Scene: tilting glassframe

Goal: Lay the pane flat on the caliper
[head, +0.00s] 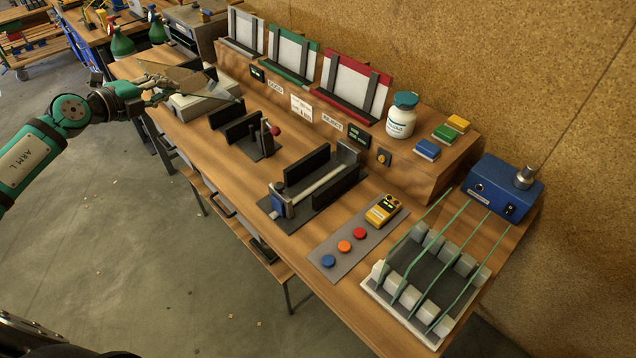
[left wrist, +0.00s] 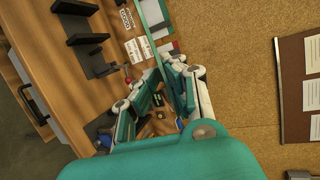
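My left gripper (head: 152,84) is over the far left part of the bench. It is shut on a thin clear glass pane (head: 190,82), which is tilted above a pale grey box-like device (head: 199,103). Whether the pane touches that device is unclear. My right gripper is out of view.
Dark slotted stands (head: 238,125), a red-knobbed fixture (head: 264,140) and a clamp with a metal bar (head: 318,184) stand along the bench. A rack (head: 378,292) with several panes is at the right. Coloured frames (head: 352,86) and a jar (head: 402,120) are on the raised shelf.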

